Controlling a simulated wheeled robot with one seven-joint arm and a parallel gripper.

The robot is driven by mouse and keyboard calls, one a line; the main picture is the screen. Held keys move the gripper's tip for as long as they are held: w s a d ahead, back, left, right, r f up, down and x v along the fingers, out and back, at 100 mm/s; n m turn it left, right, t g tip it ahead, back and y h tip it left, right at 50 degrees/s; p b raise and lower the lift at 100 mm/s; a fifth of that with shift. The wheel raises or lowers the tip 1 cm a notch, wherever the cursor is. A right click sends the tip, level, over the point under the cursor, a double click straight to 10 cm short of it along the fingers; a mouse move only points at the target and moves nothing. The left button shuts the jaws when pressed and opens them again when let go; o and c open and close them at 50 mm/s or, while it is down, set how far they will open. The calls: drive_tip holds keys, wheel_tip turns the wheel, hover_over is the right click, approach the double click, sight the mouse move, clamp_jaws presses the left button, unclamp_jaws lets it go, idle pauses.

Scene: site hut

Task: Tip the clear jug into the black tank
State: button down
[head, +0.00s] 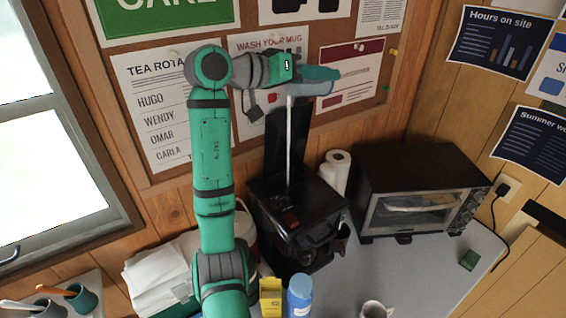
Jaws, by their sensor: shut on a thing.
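My gripper (322,75) is raised above the black coffee machine, in front of the notice board. It is shut on the clear jug (309,89), which shows only as a greyish strip under the fingers and looks tilted well over. A thin pale stream runs straight down from the jug's left end to the top of the machine. The black tank (265,190) is at the top of the machine, below the jug. A tall dark lid stands up behind it. The inside of the tank and the level in it are hidden.
A paper roll (336,171) and a toaster oven (415,195) stand right of the machine. A blue bottle (300,296), a yellow box (270,298) and a mug (376,310) are in front. White cloths (160,272) lie to the left. The right of the counter is mostly clear.

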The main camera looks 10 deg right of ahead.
drive_tip(key=shift+s+a+f+h, duration=0.1)
drive_tip(key=shift+a+h, duration=0.25)
drive_tip(key=shift+h, duration=0.05)
drive_tip(key=shift+a+r+t+h, duration=0.25)
drive_tip(key=shift+a+t+h, duration=0.05)
drive_tip(key=shift+a+h, duration=0.1)
idle(0.5)
drive_tip(key=shift+s, duration=0.15)
drive_tip(key=d+y, duration=0.1)
drive_tip(key=d+g+y, duration=0.1)
drive_tip(key=y, duration=0.1)
drive_tip(key=w+d+y, duration=0.1)
drive_tip(key=shift+d+r, duration=0.15)
drive_tip(key=shift+r, duration=0.2)
drive_tip(key=shift+w+r+y, duration=0.1)
drive_tip(key=shift+y, duration=0.3)
